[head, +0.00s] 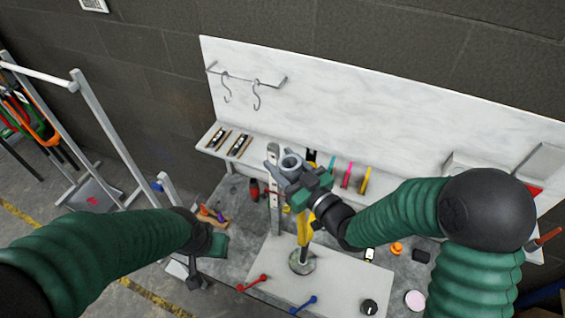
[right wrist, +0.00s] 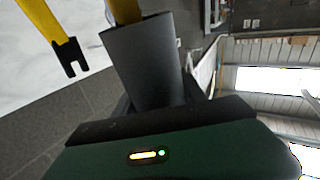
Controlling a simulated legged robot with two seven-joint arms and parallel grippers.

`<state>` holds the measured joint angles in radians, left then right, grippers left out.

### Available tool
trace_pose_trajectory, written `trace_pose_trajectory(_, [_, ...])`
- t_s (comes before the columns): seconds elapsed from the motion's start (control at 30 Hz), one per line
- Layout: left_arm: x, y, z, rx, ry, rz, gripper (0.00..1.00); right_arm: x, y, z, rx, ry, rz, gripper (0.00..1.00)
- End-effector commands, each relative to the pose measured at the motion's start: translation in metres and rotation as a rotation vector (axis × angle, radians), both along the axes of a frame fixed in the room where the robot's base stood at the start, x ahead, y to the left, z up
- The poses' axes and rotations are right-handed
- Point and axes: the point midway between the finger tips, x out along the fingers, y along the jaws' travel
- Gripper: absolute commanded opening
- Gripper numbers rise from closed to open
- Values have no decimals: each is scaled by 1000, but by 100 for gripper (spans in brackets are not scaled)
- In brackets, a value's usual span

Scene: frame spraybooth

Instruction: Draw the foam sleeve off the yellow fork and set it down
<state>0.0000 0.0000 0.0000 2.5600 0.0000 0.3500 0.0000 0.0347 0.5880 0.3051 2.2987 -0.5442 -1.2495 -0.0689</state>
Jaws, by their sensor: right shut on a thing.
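The yellow fork (head: 304,226) stands on a round base on the bench. The right wrist view shows one bare yellow leg (right wrist: 58,32) with a black slotted tip. The other leg (right wrist: 125,10) meets the far end of the dark grey foam sleeve (right wrist: 145,62). The sleeve's open round end (head: 291,161) faces up in the head view. My right gripper (head: 296,181) is shut on the sleeve, above the fork. How far the leg reaches inside the sleeve is hidden. My left gripper (head: 218,246) is low at the left; its fingers are not clear.
A grey upright post (head: 274,205) stands close left of the fork. The mat's right part has free room.

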Motion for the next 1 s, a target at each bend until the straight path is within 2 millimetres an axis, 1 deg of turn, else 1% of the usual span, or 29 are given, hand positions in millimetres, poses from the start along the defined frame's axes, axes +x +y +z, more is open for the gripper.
trace_pose_trajectory(0.03, [0,0,3,0,0,0,36,1,0,5,0,-3,-1,3])
trace_pose_trajectory(0.1, [0,0,5,0,0,0,36,1,0,8,1,-2,-2,3])
trace_pose_trajectory(0.47, [0,0,5,0,0,0,36,1,0,8,0,0,-2,3])
trace_pose_trajectory(1.0, [0,0,22,0,0,0,36,2,0,34,-1,-1,-1,3])
